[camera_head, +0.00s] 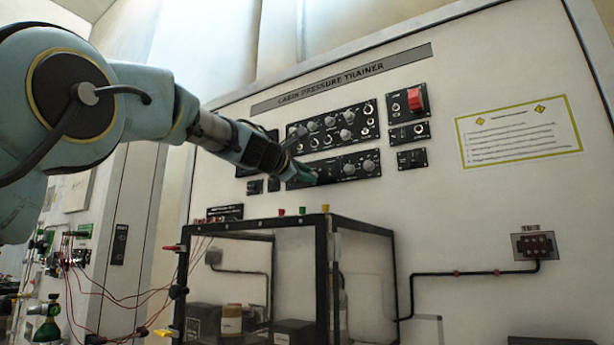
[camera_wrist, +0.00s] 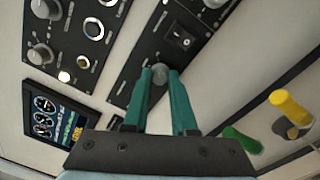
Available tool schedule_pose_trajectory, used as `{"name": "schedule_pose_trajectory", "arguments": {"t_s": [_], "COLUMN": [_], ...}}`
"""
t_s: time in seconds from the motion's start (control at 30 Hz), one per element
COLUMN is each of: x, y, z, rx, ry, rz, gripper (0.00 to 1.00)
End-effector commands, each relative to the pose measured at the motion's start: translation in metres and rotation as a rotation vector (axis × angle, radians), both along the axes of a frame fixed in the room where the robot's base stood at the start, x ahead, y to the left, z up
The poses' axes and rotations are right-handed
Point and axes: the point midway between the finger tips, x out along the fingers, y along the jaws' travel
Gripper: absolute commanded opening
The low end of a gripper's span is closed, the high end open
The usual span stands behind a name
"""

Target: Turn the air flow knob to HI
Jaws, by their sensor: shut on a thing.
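My gripper (camera_wrist: 160,72) has its two green fingers on either side of a small grey knob (camera_wrist: 159,78) and is shut on it. The knob sits on a black control panel (camera_wrist: 138,62), and its label and pointer cannot be read here. In the head view, my gripper (camera_head: 308,176) reaches the left part of the lower black panel (camera_head: 357,178) on the cabin pressure trainer and hides the knob there. Whether this knob is the air flow knob, and where HI lies, cannot be read.
A rocker switch (camera_wrist: 183,37) is close to the fingers on the same panel. An upper panel (camera_head: 330,128) holds several knobs. A black-framed clear box (camera_head: 320,222) stands below, with coloured caps on top; a yellow one (camera_wrist: 290,105) shows in the wrist view. A small screen (camera_wrist: 58,115) is at left.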

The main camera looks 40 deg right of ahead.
Motion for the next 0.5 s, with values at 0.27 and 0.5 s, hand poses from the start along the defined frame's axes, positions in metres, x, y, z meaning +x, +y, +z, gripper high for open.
{"name": "schedule_pose_trajectory", "arguments": {"t_s": [0.27, 0.5], "x": [0.0002, -0.0001], "y": [-0.0002, -0.0001], "z": [-0.0006, -0.0004], "rx": [0.001, 0.001], "ry": [0.000, 0.000], "rz": [0.000, 0.000], "gripper": [0.00, 0.52]}}
